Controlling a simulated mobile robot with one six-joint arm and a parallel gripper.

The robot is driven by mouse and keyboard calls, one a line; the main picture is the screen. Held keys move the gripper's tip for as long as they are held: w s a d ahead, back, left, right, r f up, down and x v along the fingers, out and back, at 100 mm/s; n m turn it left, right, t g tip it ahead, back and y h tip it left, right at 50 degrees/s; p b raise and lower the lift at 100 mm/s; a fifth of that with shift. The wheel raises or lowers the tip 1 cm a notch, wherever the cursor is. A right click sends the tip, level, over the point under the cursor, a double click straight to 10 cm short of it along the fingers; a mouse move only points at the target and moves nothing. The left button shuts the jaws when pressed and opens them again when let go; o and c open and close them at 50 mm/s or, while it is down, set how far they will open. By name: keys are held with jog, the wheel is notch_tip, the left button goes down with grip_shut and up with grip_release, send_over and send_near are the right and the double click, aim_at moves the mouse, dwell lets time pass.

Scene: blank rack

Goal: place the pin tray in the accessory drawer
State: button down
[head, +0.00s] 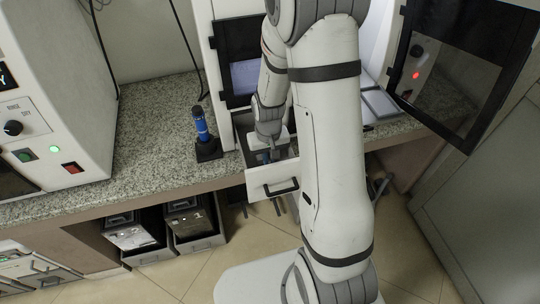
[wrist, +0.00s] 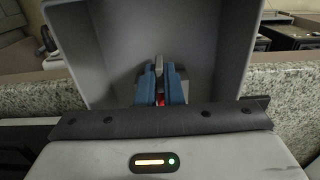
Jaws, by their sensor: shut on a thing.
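The accessory drawer (head: 257,184) is pulled open in the head view, with a white front and a black handle. My gripper (head: 263,156) reaches down into it from above, partly hidden by my own arm. In the wrist view, my gripper's blue fingers (wrist: 160,84) are shut on a thin upright grey piece, which looks like the grip of the pin tray (wrist: 159,65). Grey drawer walls (wrist: 231,45) stand around the fingers. Most of the tray is hidden behind the fingers, and I cannot tell whether it touches the drawer floor.
A blue tool (head: 200,122) stands in a black holder on the speckled counter (head: 155,115), left of the drawer. A white machine (head: 55,90) is at the left. A dark glass door (head: 455,70) hangs open at the right. Two bins (head: 140,234) sit below the counter.

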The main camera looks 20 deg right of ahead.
jog(key=shift+f, duration=0.2)
jog(key=c, duration=1.6)
grip_release()
jog(key=shift+r, duration=0.1)
jog(key=shift+o, duration=0.2)
notch_tip(320, 180, up, 11)
jog(key=s+r+t, duration=0.3)
jog(key=s+r, duration=1)
jog(key=s, duration=0.2)
jog(key=shift+s+b, duration=0.15)
jog(key=shift+b, duration=0.15)
